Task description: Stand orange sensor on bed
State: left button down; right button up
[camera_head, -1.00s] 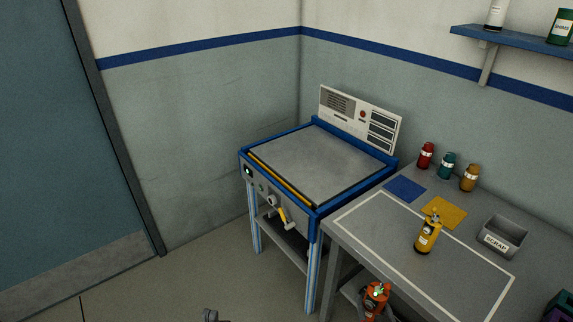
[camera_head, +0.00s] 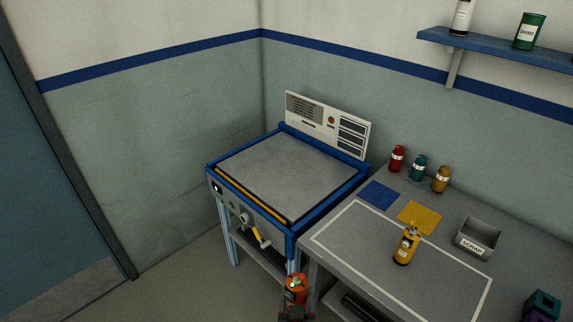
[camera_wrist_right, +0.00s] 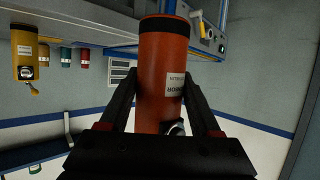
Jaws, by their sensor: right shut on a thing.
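The orange sensor (camera_head: 296,289) is a cylinder with a white label. It is in my right gripper (camera_head: 297,314), low in the head view, in front of the blue-framed machine and beside the bench's left end. In the right wrist view the orange sensor (camera_wrist_right: 162,75) sits between both fingers of the right gripper (camera_wrist_right: 158,100), which is shut on it. The bed (camera_head: 290,165) is the flat grey top of the blue-framed machine; its surface is bare. My left gripper is not in view.
The grey bench (camera_head: 345,262) stands right of the machine. It carries a yellow bottle (camera_head: 406,245), a scrap bin (camera_head: 478,239), blue and yellow pads, and three small bottles at the back. A yellow-handled lever (camera_head: 260,236) sticks out of the machine's front.

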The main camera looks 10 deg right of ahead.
aim_at(303, 178)
jog(key=i+l, duration=0.25)
jog(key=i, duration=0.2)
jog(key=i+l, duration=0.2)
jog(key=i, duration=0.25)
jog(key=i+l, duration=0.25)
jog(key=i, duration=0.2)
